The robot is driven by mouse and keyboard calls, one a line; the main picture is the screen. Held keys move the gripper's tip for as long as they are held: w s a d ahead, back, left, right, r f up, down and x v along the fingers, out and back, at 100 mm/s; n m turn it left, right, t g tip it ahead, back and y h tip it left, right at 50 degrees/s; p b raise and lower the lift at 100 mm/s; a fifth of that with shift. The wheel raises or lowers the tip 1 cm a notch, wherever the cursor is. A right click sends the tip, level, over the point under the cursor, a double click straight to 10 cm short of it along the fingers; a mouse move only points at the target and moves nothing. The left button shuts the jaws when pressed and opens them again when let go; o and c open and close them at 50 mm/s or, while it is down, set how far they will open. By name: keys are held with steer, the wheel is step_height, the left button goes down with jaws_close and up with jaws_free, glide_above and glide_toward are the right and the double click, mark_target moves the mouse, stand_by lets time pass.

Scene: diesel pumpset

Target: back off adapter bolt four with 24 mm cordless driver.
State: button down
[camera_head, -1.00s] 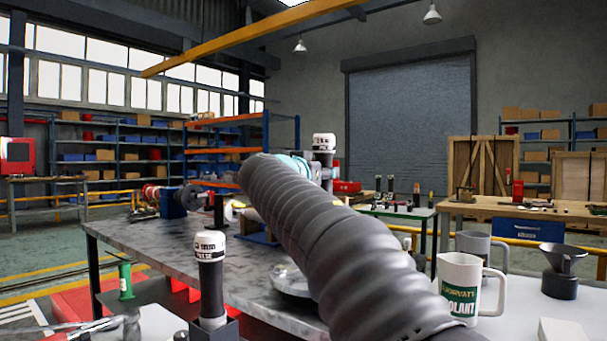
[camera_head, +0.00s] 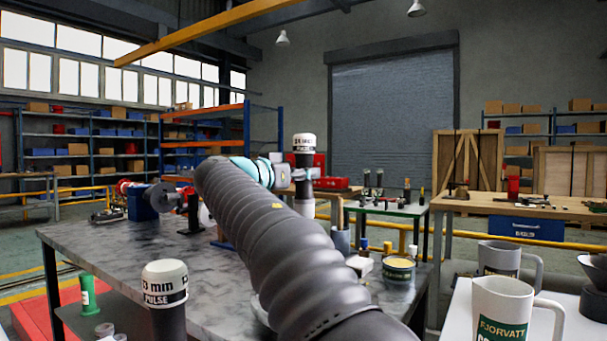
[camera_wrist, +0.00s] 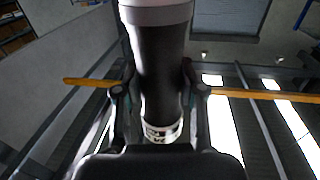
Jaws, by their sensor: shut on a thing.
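A dark cordless driver with a white cap (camera_head: 304,143) stands upright in my gripper (camera_head: 302,174), beyond my arm in the head view. Its label is too small to read surely. In the wrist view the driver's dark body (camera_wrist: 160,65) runs between the two fingers of my gripper (camera_wrist: 160,92), which is shut on it. On the grey bench (camera_head: 95,240) at left are a blue machine part (camera_head: 140,202) and a dark round flange (camera_head: 162,197). I cannot make out adapter bolt four; my arm hides part of the bench.
Another driver, marked 13 mm or 23 mm PULSE (camera_head: 165,290), stands in front at lower left. A green bottle-like item (camera_head: 88,294) is beside it. A white mug (camera_head: 510,318), a grey mug (camera_head: 505,262) and a tin (camera_head: 398,268) are at right.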

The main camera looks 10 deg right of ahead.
mark_target(297, 200)
steer(key=shift+s, duration=0.1)
steer(key=shift+f+b, duration=0.2)
steer(key=shift+b, duration=0.3)
step_height(297, 200, down, 4)
steer(key=b, duration=0.5)
steer(key=shift+f, duration=0.1)
steer(key=shift+f+b, duration=0.9)
steer(key=shift+b, duration=0.5)
stand_by(3.0)
steer(key=shift+a+r, duration=0.1)
steer(key=shift+r, duration=0.2)
stand_by(1.3)
